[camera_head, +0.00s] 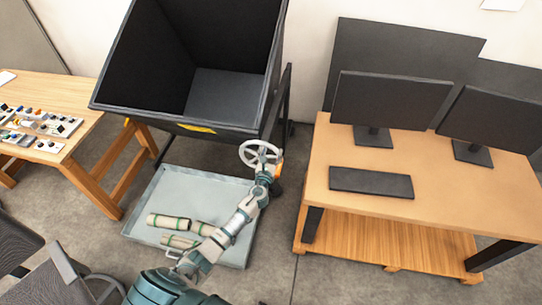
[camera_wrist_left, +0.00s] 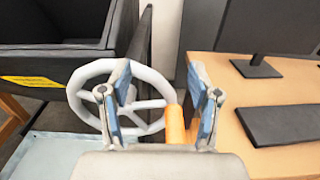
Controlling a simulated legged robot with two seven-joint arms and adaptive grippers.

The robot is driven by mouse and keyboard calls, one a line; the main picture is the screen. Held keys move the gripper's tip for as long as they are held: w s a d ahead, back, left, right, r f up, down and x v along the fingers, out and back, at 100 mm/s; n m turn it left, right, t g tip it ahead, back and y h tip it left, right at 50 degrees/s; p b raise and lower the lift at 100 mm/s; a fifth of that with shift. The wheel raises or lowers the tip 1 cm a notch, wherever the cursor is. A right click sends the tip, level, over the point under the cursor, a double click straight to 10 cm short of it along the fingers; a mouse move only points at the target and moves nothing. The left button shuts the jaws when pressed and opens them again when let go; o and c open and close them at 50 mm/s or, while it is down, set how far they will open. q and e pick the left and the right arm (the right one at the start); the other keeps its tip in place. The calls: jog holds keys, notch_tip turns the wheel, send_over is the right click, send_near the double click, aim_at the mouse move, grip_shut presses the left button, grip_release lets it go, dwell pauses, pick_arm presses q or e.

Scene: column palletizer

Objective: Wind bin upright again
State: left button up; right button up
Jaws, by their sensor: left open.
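The black bin (camera_head: 225,95) hangs tipped forward in its frame, with its open mouth facing me, in the head view. Its near edge with a yellow label also shows at the left of the left wrist view (camera_wrist_left: 40,62). A white spoked handwheel (camera_head: 259,153) sits at the bin's lower right. In the left wrist view the wheel (camera_wrist_left: 88,82) is just beyond my left gripper (camera_wrist_left: 160,98), with an orange handle (camera_wrist_left: 176,124) between the fingers' lines. My left gripper is open; whether it touches the wheel I cannot tell. My right gripper is not in view.
A grey tray (camera_head: 225,255) with several pale rolls (camera_head: 168,221) lies on the floor below the bin. A wooden desk (camera_head: 440,215) with monitors (camera_head: 390,100) and a keyboard (camera_head: 371,182) stands right. A workbench (camera_head: 75,88) with small parts stands left. A chair (camera_head: 70,280) is at lower left.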

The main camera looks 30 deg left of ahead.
pick_arm(q)
jog(key=p+v, duration=0.1)
jog(key=v, duration=1.1)
jog(key=shift+d, duration=0.2)
